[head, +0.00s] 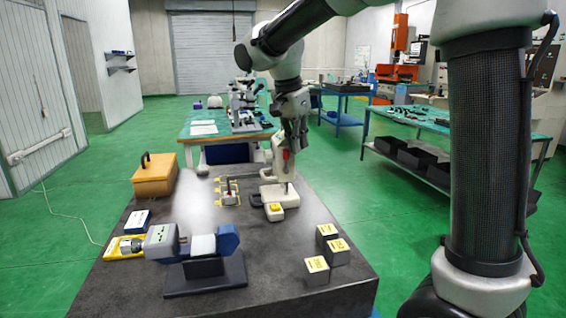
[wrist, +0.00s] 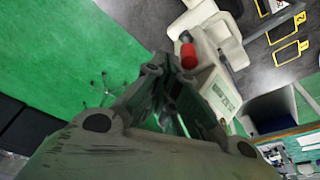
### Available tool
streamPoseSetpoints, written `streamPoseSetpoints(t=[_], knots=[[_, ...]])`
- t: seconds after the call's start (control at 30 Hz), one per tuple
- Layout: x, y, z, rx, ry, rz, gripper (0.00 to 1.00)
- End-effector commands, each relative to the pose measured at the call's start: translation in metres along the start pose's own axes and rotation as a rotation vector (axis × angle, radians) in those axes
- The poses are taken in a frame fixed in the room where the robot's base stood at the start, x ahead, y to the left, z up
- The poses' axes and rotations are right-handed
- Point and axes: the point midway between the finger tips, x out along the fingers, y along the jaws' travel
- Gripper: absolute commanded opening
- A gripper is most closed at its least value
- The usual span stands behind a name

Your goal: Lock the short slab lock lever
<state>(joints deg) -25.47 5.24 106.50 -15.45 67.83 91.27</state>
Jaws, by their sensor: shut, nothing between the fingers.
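A white machine (head: 279,172) with a tall column and a flat foot stands at the far right part of the dark slab table. A red-tipped part (head: 285,154) shows on its column; the wrist view shows this red cylinder (wrist: 189,55) beside a dark bar on the pale body. I cannot tell for sure which part is the short slab lock lever. My gripper (head: 297,138) points down just above and beside the machine's top. In the wrist view its fingers (wrist: 170,82) are closed together with nothing held. Contact with the machine cannot be told.
The dark table (head: 240,240) carries a blue-grey instrument (head: 205,245), an orange box (head: 155,175), several grey blocks (head: 317,268), and a small fixture (head: 230,195) amid yellow outlines. Green floor lies around it. A workbench (head: 207,130) stands behind.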

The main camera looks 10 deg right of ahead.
Motion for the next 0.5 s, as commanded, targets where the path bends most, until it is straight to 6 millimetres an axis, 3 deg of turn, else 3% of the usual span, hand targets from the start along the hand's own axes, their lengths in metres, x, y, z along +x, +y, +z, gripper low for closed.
streamPoseSetpoints(t=[0.5], knots=[[0.0053, 0.0003, 0.0014, 0.0, 0.0, 0.001, 0.0]])
